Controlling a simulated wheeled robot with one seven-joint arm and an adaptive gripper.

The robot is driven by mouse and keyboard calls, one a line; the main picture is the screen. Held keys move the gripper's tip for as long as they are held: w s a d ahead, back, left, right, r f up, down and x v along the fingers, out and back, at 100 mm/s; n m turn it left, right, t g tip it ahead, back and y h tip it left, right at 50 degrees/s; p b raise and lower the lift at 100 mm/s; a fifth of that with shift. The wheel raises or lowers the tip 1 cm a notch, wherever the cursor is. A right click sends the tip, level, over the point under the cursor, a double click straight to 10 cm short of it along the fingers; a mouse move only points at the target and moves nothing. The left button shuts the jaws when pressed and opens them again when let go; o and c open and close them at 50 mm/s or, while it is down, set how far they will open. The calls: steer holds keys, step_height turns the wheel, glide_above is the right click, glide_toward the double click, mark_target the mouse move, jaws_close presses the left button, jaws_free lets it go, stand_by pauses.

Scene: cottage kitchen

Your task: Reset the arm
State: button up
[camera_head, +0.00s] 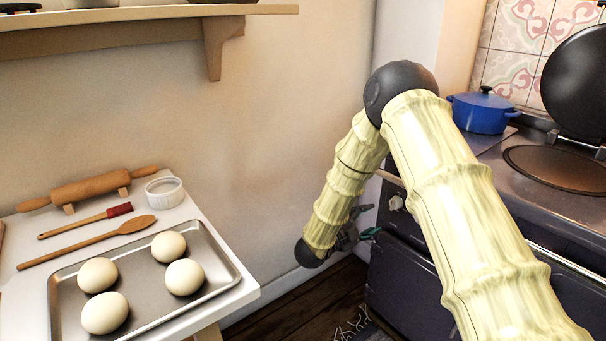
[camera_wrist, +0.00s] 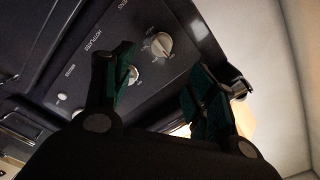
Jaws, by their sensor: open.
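My gripper (camera_head: 366,236) hangs at the end of my bent, bamboo-patterned arm, beside the left front edge of the dark stove (camera_head: 420,262) in the head view. In the wrist view my gripper (camera_wrist: 162,92) shows two green-padded fingers spread apart with nothing between them. Beyond the fingers is the stove's control panel (camera_wrist: 100,50) with light knobs (camera_wrist: 158,45). In the head view, part of my gripper is hidden behind my arm's end.
At left, a white table holds a baking tray (camera_head: 222,290) with several dough balls (camera_head: 185,276), a wooden spoon (camera_head: 90,241), a brush (camera_head: 85,221), a rolling pin (camera_head: 90,188) and a white ramekin (camera_head: 165,191). A blue pot (camera_head: 482,112) stands on the stove. A shelf (camera_head: 150,14) hangs upper left.

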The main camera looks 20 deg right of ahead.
steer(key=s+a+f+n+y, duration=0.4)
steer(key=s+f+n, duration=0.15)
steer(key=f, duration=0.35)
steer(key=s+a+f+n+y, duration=0.3)
steer(key=s+f+n+y, duration=0.15)
steer(key=s+f, duration=0.35)
steer(key=s+a+f+n+y, duration=0.4)
steer(key=s+f+n, duration=0.15)
steer(key=f, duration=0.45)
steer(key=s+a+f+n+g+y, duration=0.1)
steer(key=s+a+f+n+g, duration=0.15)
steer(key=s, duration=0.75)
steer(key=s+a+f+n+g+y, duration=0.15)
steer(key=s+n, duration=0.25)
steer(key=s, duration=0.6)
steer(key=s+a+f+n+g+y, duration=0.1)
steer(key=s+a+n+g+y, duration=0.15)
steer(key=s, duration=0.65)
step_height(320, 180, up, 17)
steer(key=p, duration=1.7)
steer(key=shift+h, duration=0.45)
steer(key=shift+g, duration=0.25)
